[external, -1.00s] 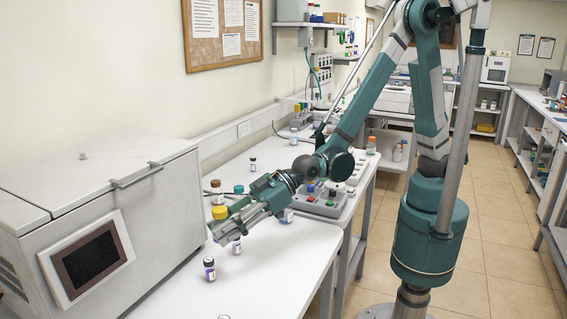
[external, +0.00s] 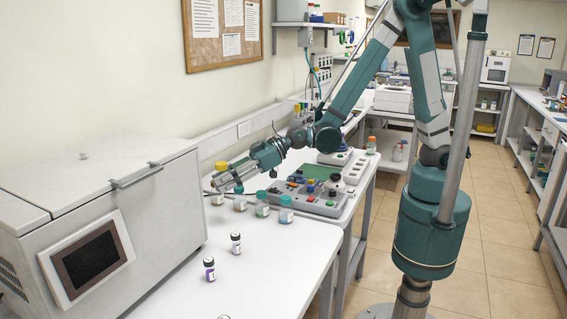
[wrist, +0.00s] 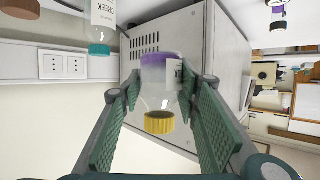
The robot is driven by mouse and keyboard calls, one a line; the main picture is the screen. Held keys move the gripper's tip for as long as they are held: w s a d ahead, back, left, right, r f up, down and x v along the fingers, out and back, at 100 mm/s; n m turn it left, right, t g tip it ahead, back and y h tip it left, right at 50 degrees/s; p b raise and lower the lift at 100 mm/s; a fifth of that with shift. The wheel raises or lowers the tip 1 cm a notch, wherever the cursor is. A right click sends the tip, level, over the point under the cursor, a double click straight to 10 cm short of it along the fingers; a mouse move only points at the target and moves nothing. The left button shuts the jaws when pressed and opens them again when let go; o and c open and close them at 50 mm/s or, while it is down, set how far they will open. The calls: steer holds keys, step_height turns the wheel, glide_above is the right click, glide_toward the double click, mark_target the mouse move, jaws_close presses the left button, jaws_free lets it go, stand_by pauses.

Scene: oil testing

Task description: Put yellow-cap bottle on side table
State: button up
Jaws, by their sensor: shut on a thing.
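The yellow-cap bottle (wrist: 159,122) is clear, with purple at its base and a white label. It sits between the green ridged fingers of my gripper (wrist: 160,105) in the wrist view, which sees things upside down. In the external view its yellow cap (external: 221,166) shows above my gripper (external: 221,181), which is shut on the bottle above the bench beside the grey machine. The fingers partly hide its body. I cannot tell which surface is the side table; a white table (external: 265,268) stands in front.
Teal-cap (external: 239,200), green (external: 262,204) and blue (external: 286,209) bottles stand in a row right of my gripper. The grey machine (external: 105,215) is at left, a control panel (external: 315,196) at right.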

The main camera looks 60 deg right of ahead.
steer(key=w+d+m+t+h, duration=0.1)
steer(key=w+d, duration=0.2)
steer(key=d, duration=0.4)
steer(key=w+d, duration=0.3)
steer(key=d, duration=0.4)
steer(key=w+d+f+m+t+h+b, duration=0.1)
steer(key=d+m+h+b, duration=0.1)
steer(key=d, duration=1.9)
steer(key=d+f+m+t+h+b, duration=0.1)
steer(key=d+m+h, duration=0.1)
steer(key=d, duration=1.8)
steer(key=s+d+r+m+h+b, duration=0.1)
steer(key=s+d, duration=0.6)
steer(key=d, duration=0.4)
steer(key=s+d+r+m+t+h+b, duration=0.15)
steer(key=s+d, duration=0.45)
steer(key=d, duration=0.6)
steer(key=s+d+m+g+h, duration=0.1)
steer(key=s+d, duration=0.6)
steer(key=d, duration=0.4)
steer(key=s+d+r+m+h+b, duration=0.1)
steer(key=s+d+r+h, duration=0.1)
steer(key=s+d, duration=0.7)
steer(key=s, duration=0.4)
steer(key=shift+r+m, duration=0.3)
steer(key=shift+m, duration=0.05)
steer(key=shift+d+f+t, duration=0.1)
steer(key=shift+f+t, duration=0.05)
steer(key=shift+t, duration=0.1)
